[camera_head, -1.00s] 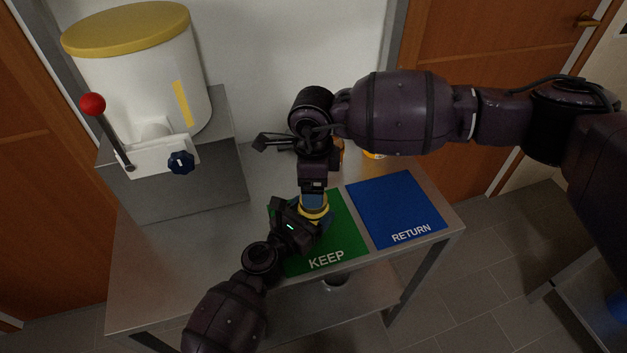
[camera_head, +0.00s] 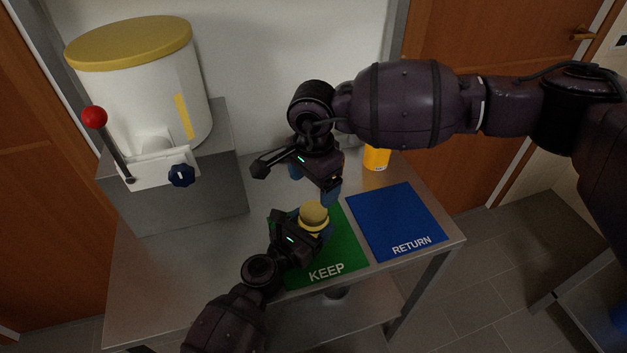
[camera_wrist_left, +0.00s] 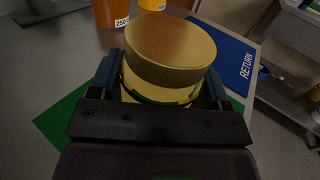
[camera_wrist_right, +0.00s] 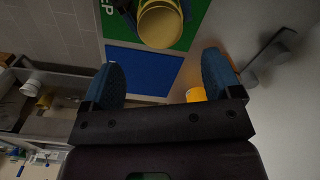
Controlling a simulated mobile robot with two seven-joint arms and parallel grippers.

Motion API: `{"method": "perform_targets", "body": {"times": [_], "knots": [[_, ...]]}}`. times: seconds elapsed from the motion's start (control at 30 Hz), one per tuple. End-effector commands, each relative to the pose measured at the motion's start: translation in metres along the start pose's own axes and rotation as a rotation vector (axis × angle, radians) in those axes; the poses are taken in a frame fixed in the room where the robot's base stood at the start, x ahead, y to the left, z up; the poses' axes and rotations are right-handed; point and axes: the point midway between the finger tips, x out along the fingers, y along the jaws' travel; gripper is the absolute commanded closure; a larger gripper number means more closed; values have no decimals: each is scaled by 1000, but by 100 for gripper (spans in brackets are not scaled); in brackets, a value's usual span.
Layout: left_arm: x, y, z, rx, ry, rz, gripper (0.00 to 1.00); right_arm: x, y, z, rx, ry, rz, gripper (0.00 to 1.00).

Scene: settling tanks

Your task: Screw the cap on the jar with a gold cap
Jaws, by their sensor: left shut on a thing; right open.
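The jar with the gold cap (camera_head: 313,214) stands over the green KEEP mat (camera_head: 340,262). My left gripper (camera_head: 308,232) is shut on the jar, fingers on either side below the cap. In the left wrist view the gold cap (camera_wrist_left: 170,48) sits on top of the jar (camera_wrist_left: 160,97); I cannot tell whether it is tight. The cap also shows at the top of the right wrist view (camera_wrist_right: 160,24). My right gripper (camera_head: 313,184) is open and empty, behind and above the cap, apart from it. The left fingers partly hide the jar's body.
The blue RETURN mat (camera_head: 396,222) lies to the right. An orange container (camera_head: 376,158) stands behind it. A white tank (camera_head: 145,85) with a yellow lid, a red-knobbed lever (camera_head: 95,118) and a dark blue knob (camera_head: 181,175) stands at the left. The table between tank and mats is bare.

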Motion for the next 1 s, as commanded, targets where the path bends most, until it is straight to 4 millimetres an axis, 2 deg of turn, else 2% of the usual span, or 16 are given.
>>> {"method": "perform_targets", "body": {"times": [0.37,0.8,1.0], "knots": [[0,0,0,0,0,0,96,7,0,0,2,-1,1,16],[0,0,0,0,0,-1,96,63,0,0,3,-1,1,16],[0,0,0,0,0,-1,96,78,0,0,3,0,1,16]]}}
